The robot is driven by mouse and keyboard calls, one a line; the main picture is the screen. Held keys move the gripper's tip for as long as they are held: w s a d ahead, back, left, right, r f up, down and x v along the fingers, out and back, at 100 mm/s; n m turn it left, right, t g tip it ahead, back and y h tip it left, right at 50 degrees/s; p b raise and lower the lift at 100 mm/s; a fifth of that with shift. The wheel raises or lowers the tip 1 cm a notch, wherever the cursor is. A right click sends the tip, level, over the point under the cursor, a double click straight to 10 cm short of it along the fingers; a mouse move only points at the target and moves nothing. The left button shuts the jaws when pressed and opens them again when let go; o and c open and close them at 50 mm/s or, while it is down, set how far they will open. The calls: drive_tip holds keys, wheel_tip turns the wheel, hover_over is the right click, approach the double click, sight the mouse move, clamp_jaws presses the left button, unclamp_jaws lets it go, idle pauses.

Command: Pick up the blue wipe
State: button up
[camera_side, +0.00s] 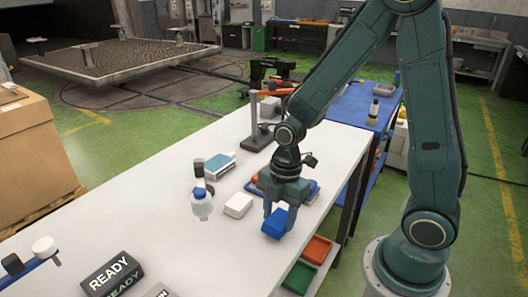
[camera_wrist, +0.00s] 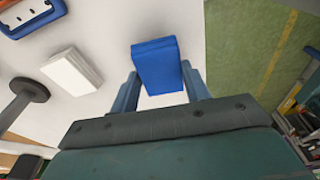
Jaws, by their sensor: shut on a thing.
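The blue wipe (camera_side: 274,223) is a small blue block in my gripper (camera_side: 278,212), over the right part of the white table. It is tilted in the side view. In the wrist view the blue wipe (camera_wrist: 157,64) sits between the two fingers of my gripper (camera_wrist: 160,80), which are shut on it. I cannot tell for sure how far it is from the table top.
A white block (camera_side: 238,205) lies just left of my gripper.

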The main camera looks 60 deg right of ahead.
sight(278, 217)
wheel_tip(278, 217, up, 18)
idle(0.6)
drive_tip(key=shift+f, duration=0.1)
drive_tip(key=shift+o, duration=0.7)
drive_tip(key=shift+c, duration=0.4)
drive_tip(key=shift+w, duration=0.1)
